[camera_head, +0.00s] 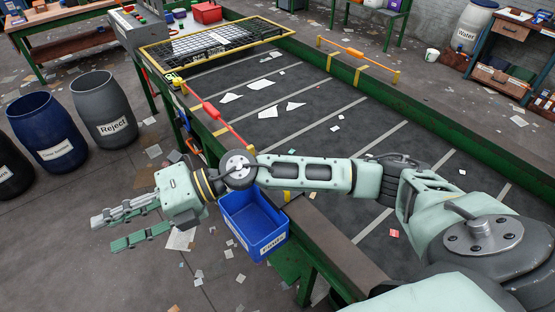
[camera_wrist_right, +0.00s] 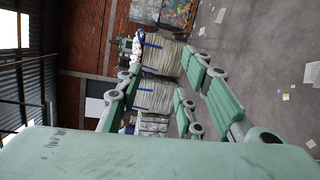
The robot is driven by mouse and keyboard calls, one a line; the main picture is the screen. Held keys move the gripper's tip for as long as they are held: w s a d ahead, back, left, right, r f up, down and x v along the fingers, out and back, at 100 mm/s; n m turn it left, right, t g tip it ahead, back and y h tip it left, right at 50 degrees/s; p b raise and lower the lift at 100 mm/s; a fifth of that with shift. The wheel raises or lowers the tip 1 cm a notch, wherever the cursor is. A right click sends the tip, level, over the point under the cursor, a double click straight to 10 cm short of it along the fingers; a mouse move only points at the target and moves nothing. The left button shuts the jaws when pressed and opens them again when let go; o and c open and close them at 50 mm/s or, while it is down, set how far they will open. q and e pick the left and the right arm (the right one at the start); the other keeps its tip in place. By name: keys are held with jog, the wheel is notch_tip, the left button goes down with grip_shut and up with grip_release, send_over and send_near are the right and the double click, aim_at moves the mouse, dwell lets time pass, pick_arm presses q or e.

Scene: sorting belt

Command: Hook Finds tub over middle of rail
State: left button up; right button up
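The blue Finds tub (camera_head: 255,225) is at the outer near side of the belt, against the green side frame, roughly upright. Its label faces the front right. My right forearm passes above it and covers part of its back rim, so I cannot tell how its hook sits on the rail (camera_head: 325,245). My right gripper (camera_head: 108,231) is left of the tub, out over the floor, with its fingers apart and nothing between them. The right wrist view also shows its spread, empty fingers (camera_wrist_right: 165,75). My left gripper is not in view.
A red bar with yellow ends (camera_head: 222,122) runs along the near belt edge behind my arm. Scraps lie on the dark belt (camera_head: 310,130). A Reject barrel (camera_head: 104,110) and a blue barrel (camera_head: 47,132) stand at left. The floor around my right gripper holds only paper scraps.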

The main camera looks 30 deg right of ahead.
jog(key=w+d+f+n+g+h, duration=0.1)
jog(key=w+d+f+h, duration=0.1)
jog(key=d+f+h, duration=0.55)
jog(key=w+d+f+n+g+h, duration=0.15)
jog(key=d+f, duration=0.25)
jog(key=d, duration=0.7)
jog(key=d+h, duration=0.2)
jog(key=d, duration=0.4)
jog(key=w+d+m+h, duration=0.1)
jog(key=d+h, duration=0.1)
jog(key=d, duration=0.5)
jog(key=d+r+h, duration=0.1)
jog(key=d+h, duration=0.2)
jog(key=d, duration=0.3)
jog(key=shift+w+d+m, duration=0.25)
jog(key=shift+w+d, duration=0.15)
jog(key=shift+f+b, duration=3.1)
jog(key=shift+f, duration=1.35)
jog(key=shift+c, duration=0.6)
grip_shut()
